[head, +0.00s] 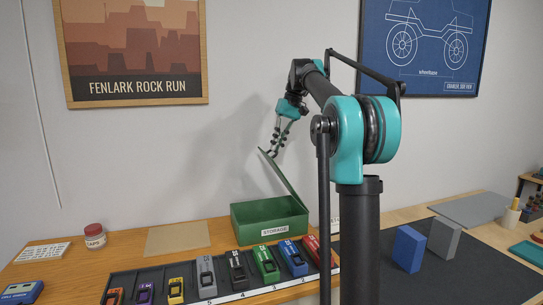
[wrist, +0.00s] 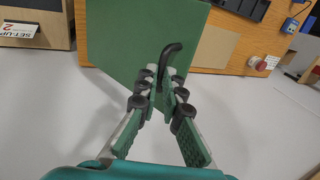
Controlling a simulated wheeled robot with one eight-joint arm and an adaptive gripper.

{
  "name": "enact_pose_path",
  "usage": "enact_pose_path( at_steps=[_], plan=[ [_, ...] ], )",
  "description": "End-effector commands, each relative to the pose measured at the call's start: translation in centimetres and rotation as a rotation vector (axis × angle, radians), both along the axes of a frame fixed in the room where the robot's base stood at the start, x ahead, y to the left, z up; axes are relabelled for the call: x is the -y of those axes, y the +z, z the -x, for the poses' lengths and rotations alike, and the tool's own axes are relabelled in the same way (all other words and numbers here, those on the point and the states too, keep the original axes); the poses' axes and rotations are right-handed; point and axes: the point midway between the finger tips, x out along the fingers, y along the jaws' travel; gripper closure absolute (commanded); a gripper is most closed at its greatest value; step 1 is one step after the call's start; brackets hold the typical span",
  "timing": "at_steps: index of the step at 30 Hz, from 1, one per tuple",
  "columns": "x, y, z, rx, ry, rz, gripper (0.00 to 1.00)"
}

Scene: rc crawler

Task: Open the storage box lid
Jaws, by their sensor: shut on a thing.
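My gripper (head: 272,151) is at that raised edge. In the wrist view the lid (wrist: 130,38) fills the upper left, and my gripper (wrist: 166,74) is shut on its dark curved handle (wrist: 171,52). Part of the handle is hidden between the fingers. The inside of the box is mostly hidden by its front wall.
Blue (head: 408,248) and grey (head: 443,239) blocks stand on a dark mat at the right. The wall is close behind.

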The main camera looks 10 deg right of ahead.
Motion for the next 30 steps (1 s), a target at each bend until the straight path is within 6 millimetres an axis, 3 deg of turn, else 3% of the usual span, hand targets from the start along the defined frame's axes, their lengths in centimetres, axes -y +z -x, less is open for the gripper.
enact_pose_path(
  at_steps=[1,15,30],
  plan=[
    [2.2,-0.4,-0.3,-0.005,-0.012,0.025,1.0],
    [10.1,0.5,-1.8,-0.016,-0.01,-0.012,1.0],
    [11.7,0.6,-2.3,-0.028,-0.004,-0.117,1.0]
  ],
)
